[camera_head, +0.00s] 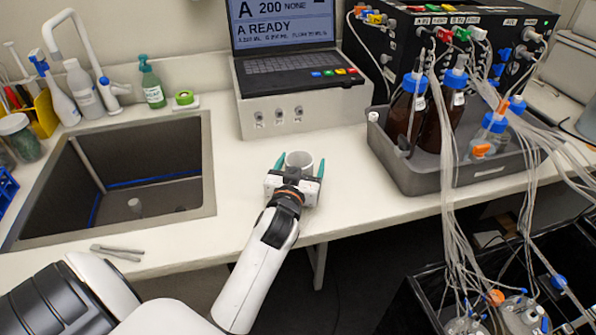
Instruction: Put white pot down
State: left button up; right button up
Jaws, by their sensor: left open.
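The white pot (299,159) stands upright on the white counter (345,196), to the right of the sink. My left gripper (300,167) is at the pot, with one green-tipped finger on each side of it. The fingers are spread and the jaws are open around the pot. The gripper body hides the lower front of the pot. I cannot tell whether either finger touches it. My right gripper is not in view.
A sink (128,178) lies to the left, with tweezers (116,252) near its front edge. A laptop (287,48) on a white box (303,106) stands behind the pot. A grey tray (426,182) with bottles and tubes is at the right. The counter around the pot is clear.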

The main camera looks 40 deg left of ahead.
pick_arm(q)
jog(key=b+v, duration=0.1)
jog(key=v, duration=0.9)
jog(key=shift+s+d+f+b, duration=0.1)
jog(key=shift+s+b, duration=0.2)
jog(key=shift+b, duration=0.05)
jog(key=shift+s+d+r, duration=0.2)
jog(key=shift+s+d, duration=0.05)
jog(key=shift+s, duration=0.45)
